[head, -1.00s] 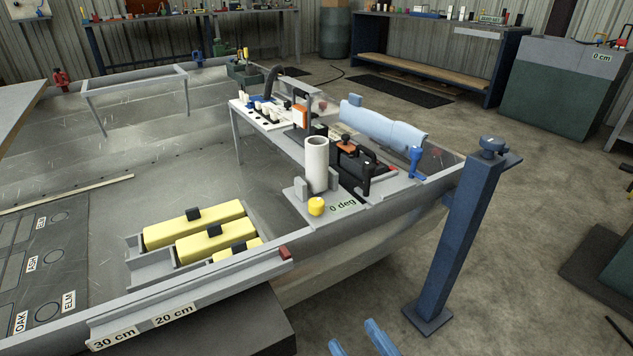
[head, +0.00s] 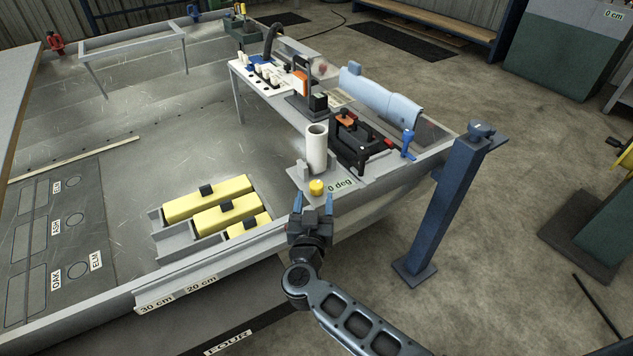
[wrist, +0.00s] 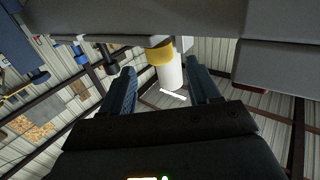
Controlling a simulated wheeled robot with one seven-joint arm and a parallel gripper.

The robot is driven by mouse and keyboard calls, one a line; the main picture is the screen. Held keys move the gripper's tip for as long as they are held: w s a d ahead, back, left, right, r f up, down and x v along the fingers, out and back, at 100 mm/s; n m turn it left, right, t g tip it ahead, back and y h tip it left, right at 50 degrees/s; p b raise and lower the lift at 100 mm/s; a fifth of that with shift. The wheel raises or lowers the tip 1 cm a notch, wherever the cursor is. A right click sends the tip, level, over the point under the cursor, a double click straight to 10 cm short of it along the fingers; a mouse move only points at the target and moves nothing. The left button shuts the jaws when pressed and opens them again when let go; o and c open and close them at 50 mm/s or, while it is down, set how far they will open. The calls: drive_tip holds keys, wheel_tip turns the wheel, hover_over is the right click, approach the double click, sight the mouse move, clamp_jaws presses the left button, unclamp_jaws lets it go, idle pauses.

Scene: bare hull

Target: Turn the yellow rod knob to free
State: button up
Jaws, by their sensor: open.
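The yellow rod knob (head: 316,187) sits at the front of a small grey plate, just in front of a white upright tube (head: 317,148) and beside a "0 deg" label (head: 340,186). My gripper (head: 311,203) is open and empty, with its two blue fingers pointing at the knob from the near side. In the wrist view the knob (wrist: 160,54) shows between and beyond the open fingers (wrist: 163,85), at the top, with the white tube (wrist: 170,75) behind it. The fingers appear apart from the knob.
A black-and-orange clamp-like device (head: 358,142) stands right of the tube. A blue post (head: 440,205) rises at the hull's right edge. Yellow blocks (head: 208,200) lie in a grey tray to the left. Open floor lies to the right.

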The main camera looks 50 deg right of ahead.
sight(316, 190)
drive_tip(key=b+x, duration=0.1)
drive_tip(key=x, duration=0.5)
drive_tip(key=c, duration=0.9)
